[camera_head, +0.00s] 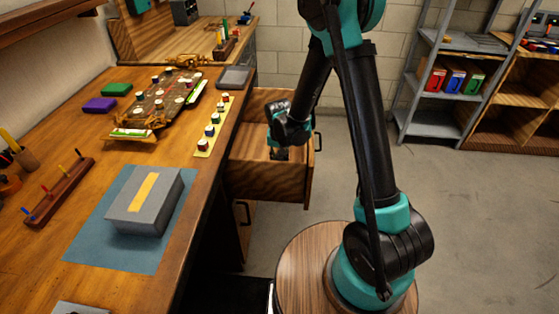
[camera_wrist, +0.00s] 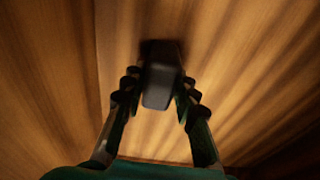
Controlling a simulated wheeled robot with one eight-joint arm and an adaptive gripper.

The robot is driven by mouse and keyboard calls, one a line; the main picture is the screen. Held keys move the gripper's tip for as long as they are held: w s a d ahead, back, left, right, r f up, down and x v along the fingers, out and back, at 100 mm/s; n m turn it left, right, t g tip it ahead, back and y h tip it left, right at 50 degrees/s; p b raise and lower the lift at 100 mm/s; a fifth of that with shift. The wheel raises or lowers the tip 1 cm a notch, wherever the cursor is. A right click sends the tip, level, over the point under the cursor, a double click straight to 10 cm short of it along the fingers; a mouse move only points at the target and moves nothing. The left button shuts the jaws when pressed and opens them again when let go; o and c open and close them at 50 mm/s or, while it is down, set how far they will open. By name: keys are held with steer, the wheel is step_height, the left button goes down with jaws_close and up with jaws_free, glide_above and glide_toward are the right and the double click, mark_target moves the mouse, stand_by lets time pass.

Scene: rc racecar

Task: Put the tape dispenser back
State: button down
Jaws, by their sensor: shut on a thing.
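My gripper (camera_wrist: 160,95) reaches down into an open wooden drawer (camera_head: 258,178) at the right side of the workbench. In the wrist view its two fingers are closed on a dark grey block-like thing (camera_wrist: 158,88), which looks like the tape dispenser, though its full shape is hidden. Wooden drawer surfaces surround it in that view. In the head view the gripper (camera_head: 279,152) is seen small inside the drawer, and the held thing is mostly hidden. I cannot tell whether the thing touches the drawer floor.
The workbench (camera_head: 60,120) holds a grey box (camera_head: 146,208) on a blue mat (camera_head: 95,235), a racecar chassis (camera_head: 172,97), a yellow strip with small jars (camera_head: 212,128) and a screwdriver rack (camera_head: 58,193). A metal shelf (camera_head: 425,125) stands at the back right. Floor between is clear.

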steer(key=shift+f, duration=0.1)
steer(key=c, duration=1.2)
jaws_free()
steer(key=r, duration=0.4)
steer(key=s+r, duration=0.1)
steer(key=r, duration=0.7)
steer(key=shift+s+r, duration=0.1)
steer(key=shift+s, duration=0.15)
steer(key=shift+w, duration=0.1)
